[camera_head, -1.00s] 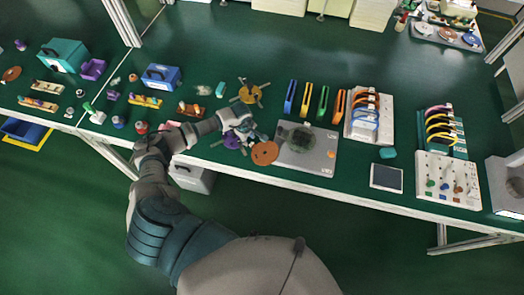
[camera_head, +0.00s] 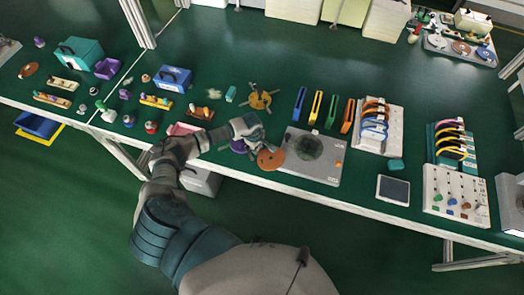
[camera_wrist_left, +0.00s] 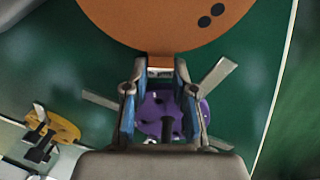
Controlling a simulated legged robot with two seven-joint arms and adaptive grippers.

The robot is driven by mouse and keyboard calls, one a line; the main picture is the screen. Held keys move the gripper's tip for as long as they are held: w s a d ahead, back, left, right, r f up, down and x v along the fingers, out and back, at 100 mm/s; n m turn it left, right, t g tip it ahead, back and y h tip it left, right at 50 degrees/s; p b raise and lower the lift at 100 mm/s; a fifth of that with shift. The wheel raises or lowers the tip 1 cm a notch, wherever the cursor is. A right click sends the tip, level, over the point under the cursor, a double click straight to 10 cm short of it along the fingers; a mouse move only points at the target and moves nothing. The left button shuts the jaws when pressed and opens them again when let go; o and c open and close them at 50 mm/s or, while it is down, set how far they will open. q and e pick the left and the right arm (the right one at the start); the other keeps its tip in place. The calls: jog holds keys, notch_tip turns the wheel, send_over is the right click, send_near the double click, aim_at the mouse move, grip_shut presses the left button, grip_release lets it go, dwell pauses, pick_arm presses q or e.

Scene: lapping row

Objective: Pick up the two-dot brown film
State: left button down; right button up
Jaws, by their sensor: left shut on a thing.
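The brown film (camera_wrist_left: 165,22) is a flat orange-brown disc with two black dots. It fills the top of the left wrist view, and its narrow tab sits between my left fingertips. My left gripper (camera_wrist_left: 163,70) is shut on that tab. In the head view the film (camera_head: 270,159) shows near the table's front edge, just in front of my left gripper (camera_head: 258,139). Its dots are too small to make out there. I cannot tell whether the film is clear of the table. My right gripper is not in view.
A purple disc with pale metal arms (camera_wrist_left: 160,104) lies under my fingers. A yellow fixture (camera_head: 260,97) stands behind my gripper. A grey plate with a dark round pad (camera_head: 325,170) lies right of the film. Coloured upright holders (camera_head: 316,107) stand behind the plate.

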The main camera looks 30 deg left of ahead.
pick_arm(q)
jog(key=shift+r, duration=0.65)
jog(key=shift+s+d+r+b, duration=0.1)
jog(key=shift+r+b, duration=0.05)
jog(key=shift+r, duration=0.4)
jog(key=shift+d+r+b, duration=0.1)
jog(key=shift+r+b, duration=0.05)
jog(key=shift+r, duration=0.4)
jog(key=s+d+r+b, duration=0.1)
jog(key=s+d, duration=0.9)
jog(key=s, duration=0.1)
jog(key=shift+s+d+r, duration=0.15)
jog(key=shift+s+r, duration=0.1)
jog(key=shift+s, duration=0.15)
